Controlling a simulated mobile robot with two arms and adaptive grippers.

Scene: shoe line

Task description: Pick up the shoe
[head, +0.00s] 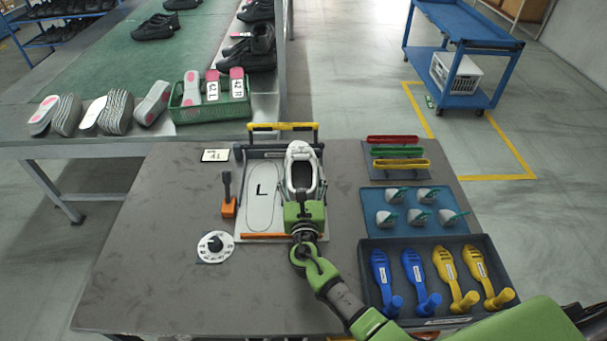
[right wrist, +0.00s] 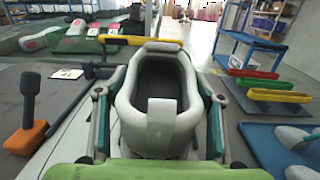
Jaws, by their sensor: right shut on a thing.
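A light grey and white shoe (head: 301,168) with a dark opening stands at the right half of a flat board (head: 243,220) marked "L". In the right wrist view the shoe (right wrist: 160,120) fills the middle, its opening facing up. My right gripper (head: 303,198) comes in from the front and is shut on the shoe, with a finger on each side of it in the right wrist view (right wrist: 157,125). I cannot tell whether the shoe's sole touches the board. My left gripper is not in view.
A yellow bar (head: 283,127) spans the board's back. An orange-based lever (head: 228,208) and a white dial (head: 215,247) are left. Right are coloured holders (head: 397,152), a blue tray (head: 375,205), and a dark tray (head: 373,242) of blue and yellow tools. The table's left side is clear.

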